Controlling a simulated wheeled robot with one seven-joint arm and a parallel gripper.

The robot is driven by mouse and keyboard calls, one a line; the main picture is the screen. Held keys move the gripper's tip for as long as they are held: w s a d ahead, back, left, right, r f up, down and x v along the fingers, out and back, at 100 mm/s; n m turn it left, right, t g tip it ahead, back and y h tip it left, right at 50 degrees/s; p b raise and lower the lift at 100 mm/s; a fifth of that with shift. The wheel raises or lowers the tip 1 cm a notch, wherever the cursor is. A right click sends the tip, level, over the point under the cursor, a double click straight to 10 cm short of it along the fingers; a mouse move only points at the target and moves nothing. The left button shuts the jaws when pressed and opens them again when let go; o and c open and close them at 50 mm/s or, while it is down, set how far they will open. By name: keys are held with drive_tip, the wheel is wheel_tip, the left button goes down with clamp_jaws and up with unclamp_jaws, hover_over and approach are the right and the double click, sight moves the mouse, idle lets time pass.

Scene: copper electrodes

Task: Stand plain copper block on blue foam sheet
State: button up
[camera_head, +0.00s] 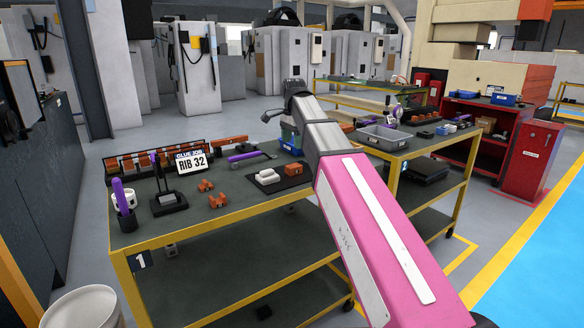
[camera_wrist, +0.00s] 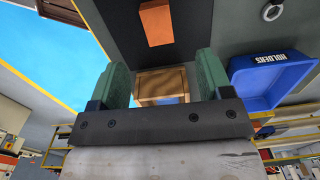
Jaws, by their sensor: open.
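In the wrist view, my gripper (camera_wrist: 162,70) has its two green fingers apart. An orange-brown copper block (camera_wrist: 156,22) lies beyond the fingertips on a dark mat (camera_wrist: 110,25). In the head view, a copper block (camera_head: 293,169) sits on the black mat (camera_head: 268,187) beside white pieces. My arm's end hides part of the bench there.
A blue bin marked HOLDERS (camera_wrist: 275,80) is right of my fingers in the wrist view.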

drive_tip(key=shift+f, duration=0.15)
hover_over(294, 166)
drive_tip(key=f, duration=0.4)
drive_tip(key=shift+w+a+f, duration=0.1)
drive_tip(key=shift+a+f, duration=0.15)
drive_tip(key=shift+a, duration=0.05)
drive_tip(key=shift+d+f, duration=0.15)
drive_tip(key=shift+f, duration=1.3)
drive_tip(key=shift+d+f, duration=0.1)
drive_tip(key=shift+f, duration=1.3)
clamp_jaws()
